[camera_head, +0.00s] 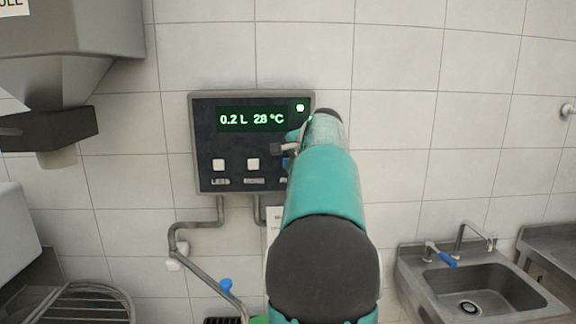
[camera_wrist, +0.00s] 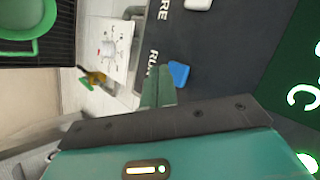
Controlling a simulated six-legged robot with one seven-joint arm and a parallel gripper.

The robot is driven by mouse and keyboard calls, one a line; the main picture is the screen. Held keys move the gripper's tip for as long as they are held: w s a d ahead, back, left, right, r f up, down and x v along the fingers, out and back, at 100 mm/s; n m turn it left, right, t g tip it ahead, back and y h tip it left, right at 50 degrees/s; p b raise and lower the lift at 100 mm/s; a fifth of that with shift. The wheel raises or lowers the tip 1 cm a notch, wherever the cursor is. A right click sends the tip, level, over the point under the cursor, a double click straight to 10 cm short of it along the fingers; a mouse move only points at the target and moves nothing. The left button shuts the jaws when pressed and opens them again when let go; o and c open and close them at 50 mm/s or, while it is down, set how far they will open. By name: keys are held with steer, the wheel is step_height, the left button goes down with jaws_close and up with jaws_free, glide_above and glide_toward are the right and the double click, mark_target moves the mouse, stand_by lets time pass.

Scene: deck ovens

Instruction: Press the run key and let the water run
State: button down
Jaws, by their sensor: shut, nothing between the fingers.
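The dark control panel (camera_head: 206,130) hangs on the tiled wall. Its display (camera_head: 250,119) reads 0.2 L and what looks like 28 °C, and a green lamp (camera_head: 300,107) glows at the upper right. Two white keys (camera_head: 218,165) show below. The blue run key (camera_head: 286,163) is mostly hidden behind my arm. In the wrist view, the blue key (camera_wrist: 179,74) is beside the RUN lettering. My gripper (camera_wrist: 160,82) is shut and empty, its tips right at the key. I cannot tell whether they touch it.
Pipes (camera_head: 195,265) with a blue-handled valve (camera_head: 225,286) run below the panel. A green container (camera_wrist: 22,28) stands on a dark grate (camera_wrist: 55,50). A notice (camera_wrist: 103,45) hangs nearby. A sink (camera_head: 475,285) is at right, a steel hood (camera_head: 75,30) at upper left.

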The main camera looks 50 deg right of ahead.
steer(key=shift+s, duration=0.1)
steer(key=s+a, duration=0.1)
steer(key=a, duration=0.1)
steer(key=s+a, duration=0.1)
steer(key=s, duration=0.1)
steer(key=shift+a, duration=0.4)
stand_by(0.7)
steer(key=a+f+n+g+y, duration=0.15)
steer(key=a+f+n, duration=0.3)
steer(key=a, duration=1.15)
steer(key=a+f+n+y, duration=0.25)
steer(key=a+n, duration=0.35)
steer(key=a, duration=0.9)
steer(key=s+a+f+n+g, duration=0.1)
steer(key=s+a+f+n, duration=0.9)
steer(key=a, duration=0.6)
step_height(320, 180, down, 3)
steer(key=shift+s+a+r+g, duration=0.25)
steer(key=shift+s+g, duration=0.1)
steer(key=shift+s, duration=0.85)
stand_by(0.3)
